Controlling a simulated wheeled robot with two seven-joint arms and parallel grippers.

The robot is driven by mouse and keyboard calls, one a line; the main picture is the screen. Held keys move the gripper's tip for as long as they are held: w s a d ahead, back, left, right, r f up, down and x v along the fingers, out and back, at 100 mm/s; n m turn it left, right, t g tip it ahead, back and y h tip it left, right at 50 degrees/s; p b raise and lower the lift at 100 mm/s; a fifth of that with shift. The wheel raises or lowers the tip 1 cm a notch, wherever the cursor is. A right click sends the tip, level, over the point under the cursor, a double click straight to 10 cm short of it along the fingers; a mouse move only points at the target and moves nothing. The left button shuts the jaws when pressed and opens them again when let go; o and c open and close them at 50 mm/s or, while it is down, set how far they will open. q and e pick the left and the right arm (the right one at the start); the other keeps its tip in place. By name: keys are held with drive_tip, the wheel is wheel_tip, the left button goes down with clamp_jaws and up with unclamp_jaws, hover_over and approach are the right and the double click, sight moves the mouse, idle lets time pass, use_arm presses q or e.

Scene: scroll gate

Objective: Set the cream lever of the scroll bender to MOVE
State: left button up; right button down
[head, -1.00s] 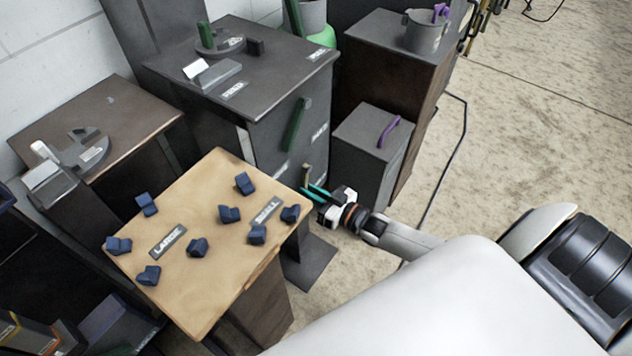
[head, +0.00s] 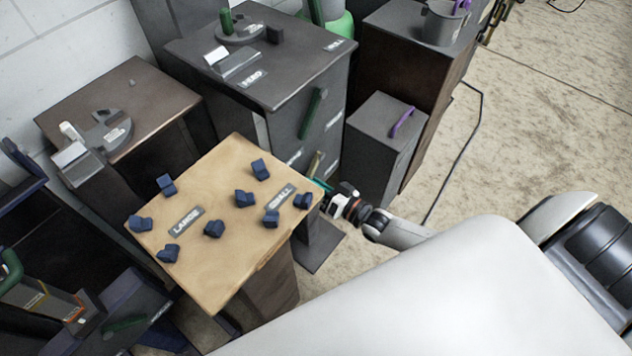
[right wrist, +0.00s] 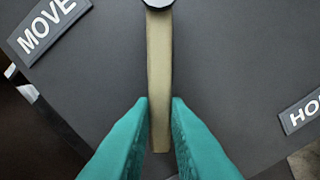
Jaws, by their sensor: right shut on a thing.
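The cream lever (right wrist: 158,75) runs up the middle of the right wrist view, from a round dark pivot at the top edge to my fingers. It lies on a dark panel (right wrist: 225,60) between the MOVE plate (right wrist: 47,28) at upper left and a partly cut-off plate starting "HO" (right wrist: 302,112) at right. My right gripper (right wrist: 160,108) is shut on the lever's free end, a teal finger on each side. In the head view the lever (head: 316,163) is small, with my right gripper (head: 322,185) at it. My left gripper is not in view.
A wooden-topped stand (head: 215,265) with several blue blocks and LARGE and SMALL plates stands left of my right gripper. A dark cabinet (head: 285,75) with a green handle (head: 312,113) stands behind. A grey box (head: 385,140) with a purple handle stands right. Open floor (head: 530,120) lies further right.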

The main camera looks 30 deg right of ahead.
drive_tip(key=c, duration=1.4)
unclamp_jaws()
drive_tip(key=shift+s, duration=0.1)
